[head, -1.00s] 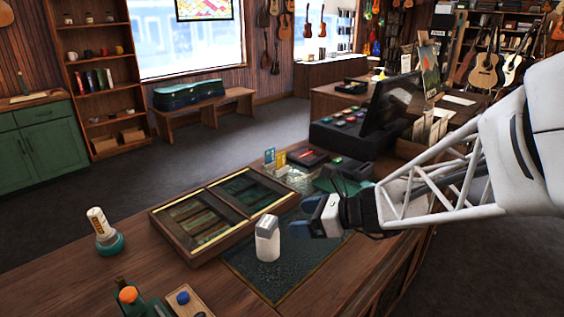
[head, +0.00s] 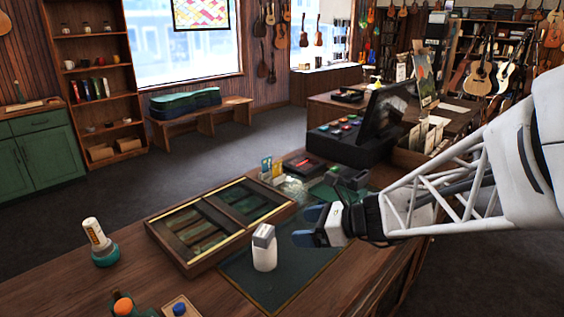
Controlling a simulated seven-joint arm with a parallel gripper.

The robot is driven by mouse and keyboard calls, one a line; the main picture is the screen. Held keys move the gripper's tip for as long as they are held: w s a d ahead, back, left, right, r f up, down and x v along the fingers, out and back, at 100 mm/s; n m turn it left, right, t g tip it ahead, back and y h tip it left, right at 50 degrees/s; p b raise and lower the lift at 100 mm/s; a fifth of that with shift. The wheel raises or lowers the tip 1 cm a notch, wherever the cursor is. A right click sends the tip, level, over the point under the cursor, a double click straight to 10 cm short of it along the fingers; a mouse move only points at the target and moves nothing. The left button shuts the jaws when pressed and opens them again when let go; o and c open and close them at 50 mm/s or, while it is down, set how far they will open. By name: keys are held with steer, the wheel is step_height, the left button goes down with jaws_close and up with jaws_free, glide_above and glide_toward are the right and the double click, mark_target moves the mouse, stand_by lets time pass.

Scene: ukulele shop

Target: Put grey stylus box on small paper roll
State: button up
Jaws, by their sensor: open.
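The grey stylus box (head: 263,232) appears as a small grey block on top of the white small paper roll (head: 265,257). The roll stands upright on a dark mat on the wooden counter. The box looks slightly tilted, and the two seem to touch. My gripper (head: 308,226) is open and empty, with its blue fingertips just right of the box and apart from it. No part of the box or roll is hidden by the gripper.
A wooden divided case (head: 205,225) lies just left of the roll. A white bottle with a teal base (head: 97,240) stands farther left. A card holder (head: 271,172), a card terminal (head: 347,176) and a register (head: 350,135) are behind. The mat's front (head: 275,290) is clear.

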steer(key=s+d+r+n+g+h, duration=0.1)
steer(key=s+d+n+h, duration=0.4)
steer(key=s+n, duration=0.5)
steer(key=s+d+r+n+g+h, duration=0.1)
steer(key=s+d+r+n+h, duration=0.1)
steer(key=s+d+n+h, duration=0.4)
steer(key=shift+s+n+h, duration=0.8)
steer(key=shift+s+n, duration=1.75)
steer(key=shift+n, duration=0.55)
